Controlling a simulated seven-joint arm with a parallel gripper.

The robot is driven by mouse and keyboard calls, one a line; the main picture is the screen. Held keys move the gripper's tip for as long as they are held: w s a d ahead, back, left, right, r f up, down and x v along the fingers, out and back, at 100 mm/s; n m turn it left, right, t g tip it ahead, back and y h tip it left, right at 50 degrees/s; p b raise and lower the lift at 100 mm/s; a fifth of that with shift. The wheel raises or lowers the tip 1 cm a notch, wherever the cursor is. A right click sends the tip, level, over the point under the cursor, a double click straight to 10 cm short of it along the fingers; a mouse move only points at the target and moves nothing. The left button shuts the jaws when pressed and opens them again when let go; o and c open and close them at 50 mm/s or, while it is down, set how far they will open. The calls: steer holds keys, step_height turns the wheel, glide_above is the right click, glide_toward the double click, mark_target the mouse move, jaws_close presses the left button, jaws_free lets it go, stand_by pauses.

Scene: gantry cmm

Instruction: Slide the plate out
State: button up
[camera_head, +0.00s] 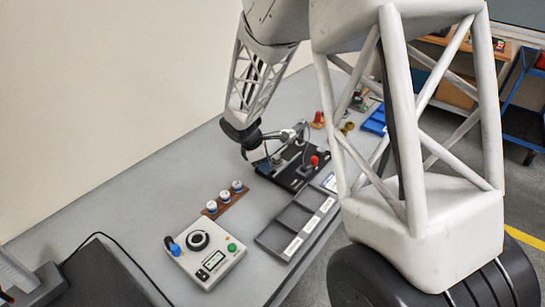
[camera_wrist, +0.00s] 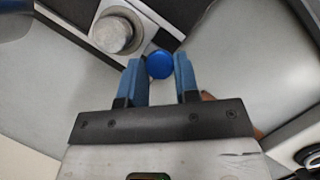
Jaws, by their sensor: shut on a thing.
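My gripper (camera_wrist: 160,76) has blue fingers, closed on the sides of a round blue knob (camera_wrist: 160,63) in the wrist view. In the head view my gripper (camera_head: 268,160) is low over the left end of a black fixture (camera_head: 287,180) on the bench. A round metal disc (camera_wrist: 115,33) sits on a dark strip with pale edges, up and left of the knob in the wrist view. The fixture has a red knob (camera_head: 314,160) at its right. The plate cannot be told apart clearly; my gripper and arm hide part of the fixture.
A grey compartment tray (camera_head: 268,239) lies in front of the fixture. A brown rack (camera_head: 226,203) with three white-topped pieces and a control box (camera_head: 213,268) stand to the left. A blue tray (camera_head: 375,122) is further back. The bench's (camera_head: 135,205) left rear part is clear.

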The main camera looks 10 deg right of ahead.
steer(key=shift+s+a, duration=1.25)
steer(key=o, duration=0.9)
steer(key=shift+v, duration=3.95)
